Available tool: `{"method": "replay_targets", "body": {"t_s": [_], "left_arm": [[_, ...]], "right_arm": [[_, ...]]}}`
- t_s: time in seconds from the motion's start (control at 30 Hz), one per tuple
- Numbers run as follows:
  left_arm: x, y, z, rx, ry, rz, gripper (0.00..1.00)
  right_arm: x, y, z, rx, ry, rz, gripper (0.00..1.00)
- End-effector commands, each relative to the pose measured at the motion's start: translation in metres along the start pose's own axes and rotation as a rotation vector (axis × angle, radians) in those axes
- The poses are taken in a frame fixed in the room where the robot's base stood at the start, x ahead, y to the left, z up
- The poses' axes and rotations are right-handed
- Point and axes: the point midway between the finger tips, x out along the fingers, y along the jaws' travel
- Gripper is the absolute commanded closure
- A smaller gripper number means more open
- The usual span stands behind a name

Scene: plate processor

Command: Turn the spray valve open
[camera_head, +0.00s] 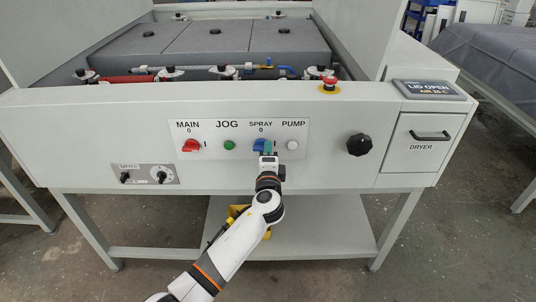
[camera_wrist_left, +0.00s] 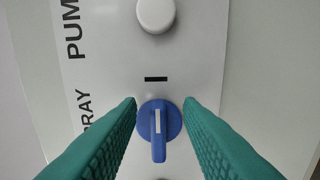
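The spray valve is a blue knob (camera_head: 258,145) under the SPRAY label on the white control panel (camera_head: 214,127). In the left wrist view the knob (camera_wrist_left: 159,145) has a round base and a lever with a white mark, pointing down in that picture. My left gripper (camera_head: 267,148) is at the panel, partly covering the knob in the head view. Its green fingers (camera_wrist_left: 160,103) are open, one on each side of the knob, with visible gaps to its base. Contact with the lever cannot be seen. My right gripper is not in view.
The white PUMP button (camera_head: 292,145) is right of the knob, also close in the wrist view (camera_wrist_left: 156,14). The green JOG button (camera_head: 229,145) and red MAIN switch (camera_head: 191,146) are to its left.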

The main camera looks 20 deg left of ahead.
Motion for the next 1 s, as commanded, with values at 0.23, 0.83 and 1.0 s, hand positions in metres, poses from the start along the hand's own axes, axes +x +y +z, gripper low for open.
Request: {"method": "replay_targets", "body": {"t_s": [0.23, 0.83, 1.0], "left_arm": [[-0.01, 0.0, 0.0, -0.003, -0.001, 0.001, 0.67], [-0.115, -0.001, 0.0, -0.001, 0.0, -0.001, 0.67], [-0.12, 0.0, 0.0, 0.001, 0.0, 0.0, 0.67]], "right_arm": [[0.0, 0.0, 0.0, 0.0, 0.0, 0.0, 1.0], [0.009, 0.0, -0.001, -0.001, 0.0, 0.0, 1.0], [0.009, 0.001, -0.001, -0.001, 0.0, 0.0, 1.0]]}}
